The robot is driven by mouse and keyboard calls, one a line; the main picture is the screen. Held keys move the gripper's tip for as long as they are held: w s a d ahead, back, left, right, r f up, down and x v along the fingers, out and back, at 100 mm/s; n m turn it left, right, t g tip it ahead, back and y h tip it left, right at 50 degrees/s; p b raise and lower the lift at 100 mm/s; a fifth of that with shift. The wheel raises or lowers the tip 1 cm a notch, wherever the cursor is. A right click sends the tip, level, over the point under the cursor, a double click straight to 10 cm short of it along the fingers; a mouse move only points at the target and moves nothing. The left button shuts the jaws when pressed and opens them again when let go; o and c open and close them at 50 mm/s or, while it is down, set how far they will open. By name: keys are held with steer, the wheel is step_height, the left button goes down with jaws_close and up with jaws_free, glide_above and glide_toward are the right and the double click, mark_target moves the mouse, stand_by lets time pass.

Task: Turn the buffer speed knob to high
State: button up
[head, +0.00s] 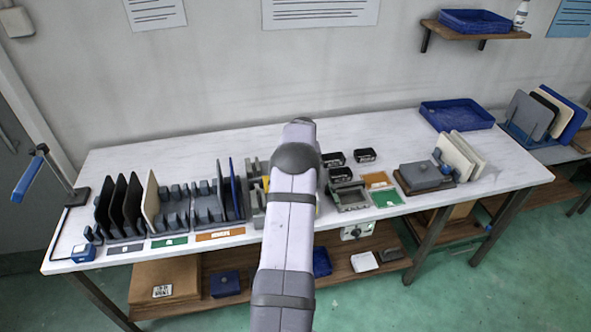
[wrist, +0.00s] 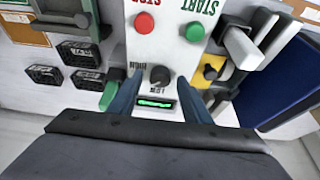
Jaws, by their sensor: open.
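In the wrist view, a white control panel (wrist: 170,50) shows upside down. It carries a small dark round knob (wrist: 158,75) with small printed words around it. One below the knob appears to read LOW; the knob's pointer is too small to read. My gripper (wrist: 160,88) is open, with one blue-grey finger on each side of the knob. I cannot tell whether the fingers touch it. A green-lit display (wrist: 155,103) sits below the knob in the picture. In the head view, my arm hides the panel and my gripper.
In the wrist view, a red STOP button (wrist: 144,22) and a green START button (wrist: 195,32) sit above the knob. A yellow part (wrist: 210,69) is at right and small black bins (wrist: 80,52) at left. A rack of dark panels (head: 130,205) stands on the bench at left.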

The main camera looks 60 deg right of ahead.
steer(key=c, duration=1)
steer(key=shift+m, duration=0.4)
steer(key=m+b, duration=0.1)
steer(key=m, duration=0.1)
steer(key=m+g+h+b, duration=0.1)
steer(key=m+b, duration=0.1)
steer(key=shift+w+a+f+g, duration=0.1)
steer(key=shift+w+f+g, duration=0.1)
steer(key=shift+g, duration=0.1)
steer(key=shift+w+r+m+g+b, duration=0.1)
steer(key=shift+m+g+b, duration=0.35)
steer(key=shift+m, duration=0.6)
steer(key=shift+r+m+g+b, duration=0.1)
steer(key=shift+m+g+b, duration=0.35)
steer(key=shift+m, duration=0.6)
steer(key=o, duration=1)
